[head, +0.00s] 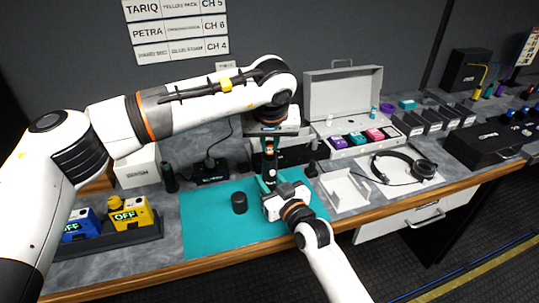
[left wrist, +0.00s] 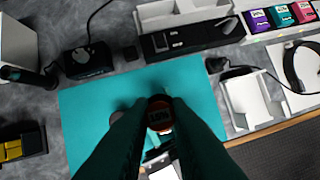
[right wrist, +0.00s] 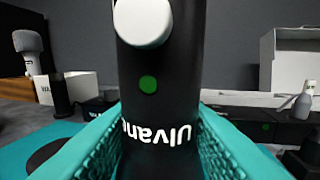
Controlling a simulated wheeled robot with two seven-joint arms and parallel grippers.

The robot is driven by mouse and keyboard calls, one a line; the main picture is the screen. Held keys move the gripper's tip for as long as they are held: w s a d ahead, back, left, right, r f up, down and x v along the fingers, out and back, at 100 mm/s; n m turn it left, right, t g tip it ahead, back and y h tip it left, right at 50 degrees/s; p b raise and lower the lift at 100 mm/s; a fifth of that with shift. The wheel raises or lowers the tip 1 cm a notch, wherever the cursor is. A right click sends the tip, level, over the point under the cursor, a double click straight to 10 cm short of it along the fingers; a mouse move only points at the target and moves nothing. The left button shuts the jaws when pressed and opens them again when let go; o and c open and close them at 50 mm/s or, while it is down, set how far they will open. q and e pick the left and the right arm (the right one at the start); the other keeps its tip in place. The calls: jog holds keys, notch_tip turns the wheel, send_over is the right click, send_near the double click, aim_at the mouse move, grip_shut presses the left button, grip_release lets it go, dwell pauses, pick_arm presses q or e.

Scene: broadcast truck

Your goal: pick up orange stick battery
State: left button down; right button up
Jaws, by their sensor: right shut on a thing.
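My right gripper (head: 285,203) is shut on a black microphone body (right wrist: 160,75) with white lettering and a green dot; it stands upright between the teal fingers over the teal mat (head: 213,218). My left gripper (head: 269,150) points down directly above it. The battery's lower part is hidden. A black round cap (head: 239,202) stands on the mat, left of the right gripper.
Yellow (head: 129,213) and blue (head: 78,226) units reading OFF sit in a holder at left. An open grey case (head: 343,95) with coloured packs stands behind. A white tray (head: 345,190) and headphones (head: 403,168) lie right. The mat's left part is clear.

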aim_at(270, 144)
pick_arm(q)
jog(key=shift+r, duration=0.1)
pick_arm(e)
jog(key=shift+f, duration=0.1)
pick_arm(q)
notch_tip(270, 144, up, 10)
dwell(0.4)
pick_arm(e)
jog(key=o, duration=1.3)
jog(key=shift+d, duration=0.1)
